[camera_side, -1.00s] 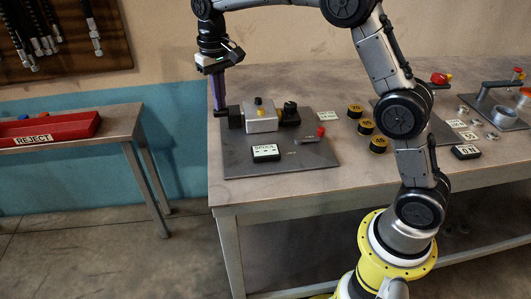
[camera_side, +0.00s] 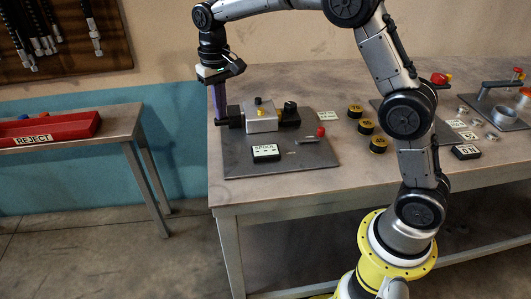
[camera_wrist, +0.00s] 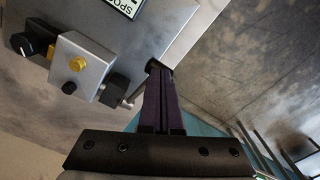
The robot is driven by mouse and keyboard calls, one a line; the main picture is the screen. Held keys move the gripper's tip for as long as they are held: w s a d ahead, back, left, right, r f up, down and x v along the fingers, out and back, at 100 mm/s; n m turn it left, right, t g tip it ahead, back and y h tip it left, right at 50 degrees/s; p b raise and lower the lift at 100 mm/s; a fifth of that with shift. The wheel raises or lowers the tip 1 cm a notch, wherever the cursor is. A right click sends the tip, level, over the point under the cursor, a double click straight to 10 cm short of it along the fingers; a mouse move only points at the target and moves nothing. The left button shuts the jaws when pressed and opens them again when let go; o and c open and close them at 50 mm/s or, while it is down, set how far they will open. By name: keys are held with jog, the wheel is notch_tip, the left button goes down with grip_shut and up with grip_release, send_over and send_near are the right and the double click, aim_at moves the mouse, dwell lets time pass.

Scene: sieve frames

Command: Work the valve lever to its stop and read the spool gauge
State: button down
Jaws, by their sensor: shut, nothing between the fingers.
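The box labelled SPOOL (camera_side: 266,153) sits in front of the block. No clear reading shows.
A red knob (camera_side: 321,131) stands at the plate's right side. Several black-and-yellow discs (camera_side: 366,127) stand right of the plate. A second fixture (camera_side: 505,113) is at far right. A red REJECT tray (camera_side: 70,128) sits on a separate table. The bench's left edge is close to my gripper.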

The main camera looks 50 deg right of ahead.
jog(key=shift+f, duration=0.1)
dwell(0.3)
jog(key=shift+s+a+f, duration=0.2)
jog(key=shift+f, duration=0.4)
jog(key=shift+s+a+f, duration=0.15)
jog(key=shift+s+f, duration=0.05)
jog(key=shift+f, duration=0.55)
jog(key=shift+s+a+f, duration=0.1)
jog(key=shift+a+f, duration=0.05)
jog(key=shift+f, duration=1.05)
